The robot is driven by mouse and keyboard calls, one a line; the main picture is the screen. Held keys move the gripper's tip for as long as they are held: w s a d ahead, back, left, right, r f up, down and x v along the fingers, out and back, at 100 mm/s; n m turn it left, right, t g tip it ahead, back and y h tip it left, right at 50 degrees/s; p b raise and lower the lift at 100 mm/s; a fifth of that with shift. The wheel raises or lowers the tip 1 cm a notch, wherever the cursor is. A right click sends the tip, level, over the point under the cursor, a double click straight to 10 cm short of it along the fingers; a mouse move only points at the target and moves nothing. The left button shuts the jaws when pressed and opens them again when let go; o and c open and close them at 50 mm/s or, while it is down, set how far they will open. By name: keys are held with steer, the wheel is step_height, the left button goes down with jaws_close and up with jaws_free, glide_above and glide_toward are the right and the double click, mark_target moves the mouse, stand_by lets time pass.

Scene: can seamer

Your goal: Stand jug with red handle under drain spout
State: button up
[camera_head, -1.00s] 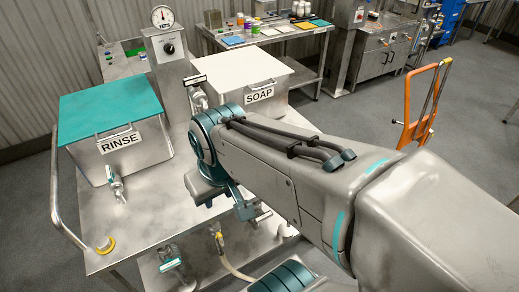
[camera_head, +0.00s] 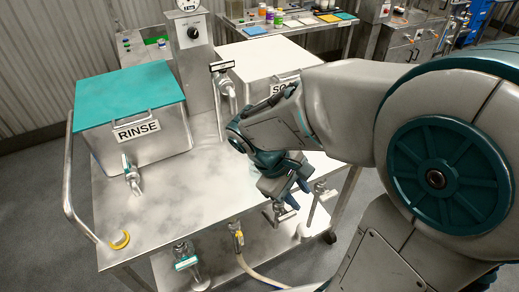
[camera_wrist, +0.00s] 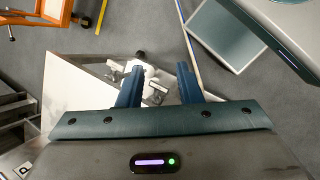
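I cannot make out a jug with a red handle in either view. My gripper (camera_head: 292,197) hangs beside the right front part of the steel table, fingers pointing down. In the wrist view its two blue fingers (camera_wrist: 160,72) are apart, with nothing visibly held between them. Beyond them show small pale fittings (camera_wrist: 155,92), too small to identify. Below the table's front edge are a yellow-handled valve (camera_head: 237,238) with a hose and a teal-labelled fitting (camera_head: 187,262). I cannot tell which outlet is the drain spout.
The steel table (camera_head: 180,215) has clear room in front of the RINSE tank. The white-lidded SOAP tank (camera_head: 262,62) is partly behind my arm. An orange frame (camera_wrist: 55,10) stands on the floor in the wrist view.

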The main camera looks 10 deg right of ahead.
steer(key=w+a+f+n+t+h+b, duration=0.6)
steer(key=w+a+f+n+t+h, duration=0.45)
steer(key=a+n, duration=0.35)
steer(key=shift+n, duration=0.7)
steer(key=shift+f+x, duration=0.25)
steer(key=shift+x, duration=2.25)
steer(key=shift+f+x, duration=0.25)
steer(key=shift+x, duration=2.25)
steer(key=shift+f+x, duration=0.25)
steer(key=shift+x, duration=2.25)
steer(key=shift+s+d, duration=0.1)
jaws_close()
